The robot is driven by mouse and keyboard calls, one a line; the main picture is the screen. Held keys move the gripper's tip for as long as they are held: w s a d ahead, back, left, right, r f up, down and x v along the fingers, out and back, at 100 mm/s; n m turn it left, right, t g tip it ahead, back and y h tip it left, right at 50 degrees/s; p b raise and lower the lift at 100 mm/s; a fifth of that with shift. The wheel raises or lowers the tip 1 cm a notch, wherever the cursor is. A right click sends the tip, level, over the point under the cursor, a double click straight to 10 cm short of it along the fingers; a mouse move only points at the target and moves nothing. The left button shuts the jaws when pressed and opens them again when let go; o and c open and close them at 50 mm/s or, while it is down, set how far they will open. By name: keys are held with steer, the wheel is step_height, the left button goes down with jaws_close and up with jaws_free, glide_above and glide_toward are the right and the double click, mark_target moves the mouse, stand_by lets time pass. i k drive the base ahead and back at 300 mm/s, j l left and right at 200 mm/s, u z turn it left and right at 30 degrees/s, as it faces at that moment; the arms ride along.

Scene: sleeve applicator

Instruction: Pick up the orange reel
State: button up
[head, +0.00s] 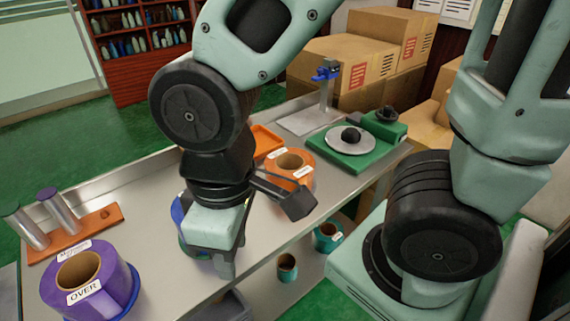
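The orange reel (303,179) stands on the metal table, right of and behind my gripper. It has a brown cardboard core and white labels on its top. My gripper (223,268) points down over the table in front of and left of the reel, with nothing visibly held. A dark part beside my gripper reaches in front of the reel's lower edge and hides some of it. The gap between the fingers is not clear from this angle.
A purple reel (115,283) stands at the front left, by a wooden holder with metal cylinders (61,210). A blue and green reel (178,213) is partly hidden behind my gripper. A green machine (350,160) stands right. Teal reels (287,268) sit lower down. An orange tray (265,139) lies behind.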

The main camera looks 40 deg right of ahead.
mark_target(298, 165)
steer(key=i+j+z, duration=0.1)
steer(key=j+z, duration=0.15)
steer(key=z, duration=0.2)
steer(key=j+z, duration=0.3)
steer(key=z, duration=0.15)
steer(key=j+z, duration=0.4)
steer(key=i+l, duration=0.05)
steer(key=l, duration=0.05)
